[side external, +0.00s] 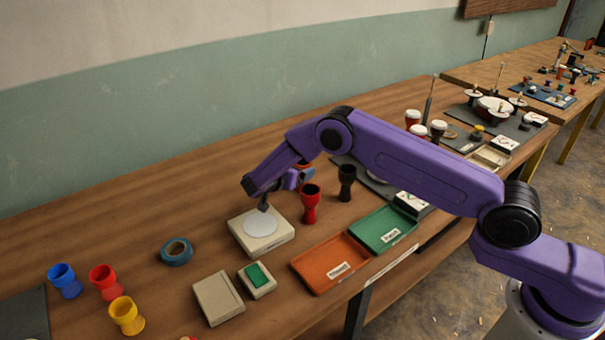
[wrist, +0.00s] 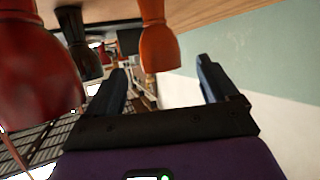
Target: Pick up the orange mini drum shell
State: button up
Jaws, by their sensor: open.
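The orange mini drum shell (wrist: 158,45) shows at the top middle of the wrist view, which looks upside down. It lies ahead of my gripper (wrist: 161,66), between the lines of its two fingers and apart from them. My gripper is open and empty. In the side view my gripper (side external: 304,177) is low over the table, behind the red goblet shell (side external: 310,203). Only a small orange patch of the shell (side external: 309,171) shows there, mostly hidden by my gripper.
The red shell (wrist: 40,65) and a black shell (wrist: 80,45) stand close beside the orange one. Orange (side external: 330,282) and green (side external: 383,243) trays lie nearer the front edge. Blue, red and yellow shells stand at left.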

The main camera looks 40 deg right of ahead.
jog(key=shift+x, duration=2.8)
jog(key=shift+r, duration=0.15)
jog(key=c, duration=1.1)
